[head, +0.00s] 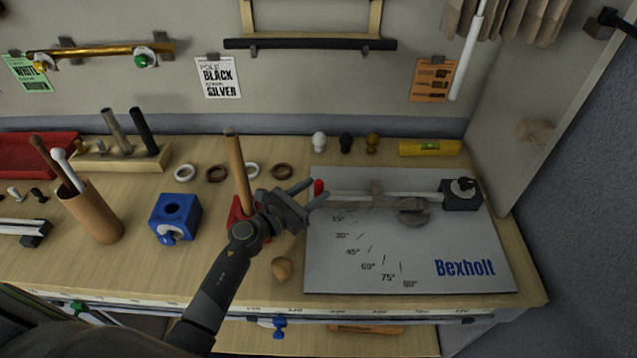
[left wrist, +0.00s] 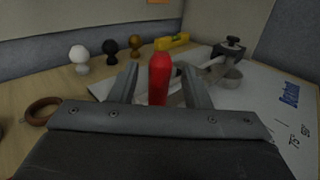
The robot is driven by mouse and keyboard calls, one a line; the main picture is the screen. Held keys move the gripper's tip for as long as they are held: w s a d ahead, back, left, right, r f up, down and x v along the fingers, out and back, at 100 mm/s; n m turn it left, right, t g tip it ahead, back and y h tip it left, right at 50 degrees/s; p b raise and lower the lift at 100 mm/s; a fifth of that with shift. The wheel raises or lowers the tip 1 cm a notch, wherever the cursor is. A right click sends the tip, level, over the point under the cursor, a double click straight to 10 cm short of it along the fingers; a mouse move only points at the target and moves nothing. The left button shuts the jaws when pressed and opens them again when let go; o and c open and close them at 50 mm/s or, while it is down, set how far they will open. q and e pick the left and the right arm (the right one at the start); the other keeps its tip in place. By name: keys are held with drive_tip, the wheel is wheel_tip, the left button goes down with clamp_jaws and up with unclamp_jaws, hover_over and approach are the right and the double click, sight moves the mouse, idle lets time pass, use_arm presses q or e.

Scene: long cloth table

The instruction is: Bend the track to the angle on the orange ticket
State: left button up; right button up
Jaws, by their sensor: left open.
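The orange ticket (head: 431,80) hangs on the back wall; its top line looks like 60°, with smaller words below. The grey bending board (head: 460,235), marked Bexholt, has angle marks from 15° to 90°. A pale straight bar (head: 350,198) lies along its far side, with a grey round part (head: 414,216) and a dark clamp (head: 461,193) at its right. I cannot tell track from lever. A red grip (head: 319,187) is at the bar's left end. My left gripper (head: 314,190) is open; the red grip (left wrist: 160,78) stands between its fingers in the left wrist view.
A yellow level (head: 430,148) and several small knobs (head: 346,142) stand behind the board. A blue block (head: 175,218), a brown cup (head: 96,213) and a wooden knob (head: 282,268) are to the left. A wooden pole (head: 237,165) stands upright close to my left gripper.

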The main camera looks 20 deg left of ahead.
use_arm(q)
drive_tip(key=shift+x, duration=1.3)
drive_tip(key=shift+c, duration=0.4)
clamp_jaws()
